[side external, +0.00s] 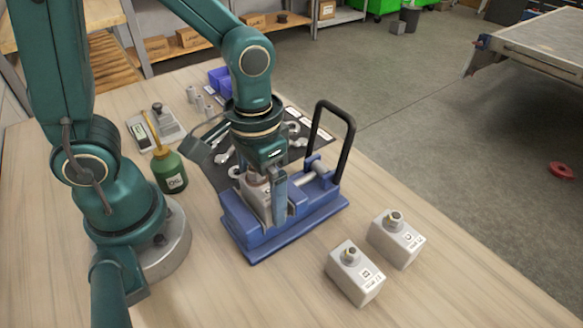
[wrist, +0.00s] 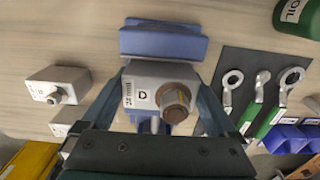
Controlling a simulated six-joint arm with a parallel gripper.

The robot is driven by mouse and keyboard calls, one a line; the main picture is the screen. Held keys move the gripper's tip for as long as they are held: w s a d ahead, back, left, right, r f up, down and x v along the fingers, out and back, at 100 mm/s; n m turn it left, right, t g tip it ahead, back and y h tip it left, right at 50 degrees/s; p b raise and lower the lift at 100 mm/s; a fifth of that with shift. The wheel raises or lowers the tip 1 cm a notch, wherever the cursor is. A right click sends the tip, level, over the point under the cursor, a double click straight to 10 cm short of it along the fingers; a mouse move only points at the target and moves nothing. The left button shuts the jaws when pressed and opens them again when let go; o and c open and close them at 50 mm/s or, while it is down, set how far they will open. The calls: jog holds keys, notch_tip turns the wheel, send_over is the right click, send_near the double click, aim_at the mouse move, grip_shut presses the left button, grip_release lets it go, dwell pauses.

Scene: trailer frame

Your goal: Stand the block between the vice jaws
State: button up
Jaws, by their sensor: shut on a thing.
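The blue vice (side external: 258,243) stands on the wooden table, with a black bar handle (side external: 347,128) at its far end. My gripper (side external: 266,203) is over the vice, pointing down, shut on a light grey block (side external: 251,192). In the wrist view the block (wrist: 139,94) sits between my two fingers, its face marked D and its round brown knob facing the camera. One blue vice jaw (wrist: 163,42) shows just beyond the block, and blue parts show on its near side. The block looks upright at the jaw gap. Its underside is hidden, so I cannot tell whether it rests on the vice.
Two similar grey blocks with knobs, a nearer one (side external: 355,274) and a farther one (side external: 397,238), stand right of the vice. A green oil bottle (side external: 170,170) stands left. A dark mat (wrist: 252,85) with wrenches lies beside the vice. The front table area is clear.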

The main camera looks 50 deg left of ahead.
jog(key=shift+f, duration=0.15)
jog(key=o, duration=1.6)
notch_tip(320, 180, up, 12)
jog(key=shift+r, duration=0.15)
jog(key=shift+s+a+r+t, duration=0.1)
jog(key=shift+s+a+t, duration=0.25)
jog(key=shift+a+t, duration=0.2)
jog(key=shift+s+a+f+t, duration=0.3)
jog(key=shift+a+t, duration=0.2)
jog(key=shift+t, duration=0.25)
jog(key=shift+s+a+f+t, duration=0.25)
jog(key=shift+a+t, duration=0.2)
jog(key=shift+t, duration=0.3)
jog(key=shift+s+a+f+t, duration=0.3)
jog(key=shift+a+t, duration=0.2)
jog(key=shift+t, duration=0.25)
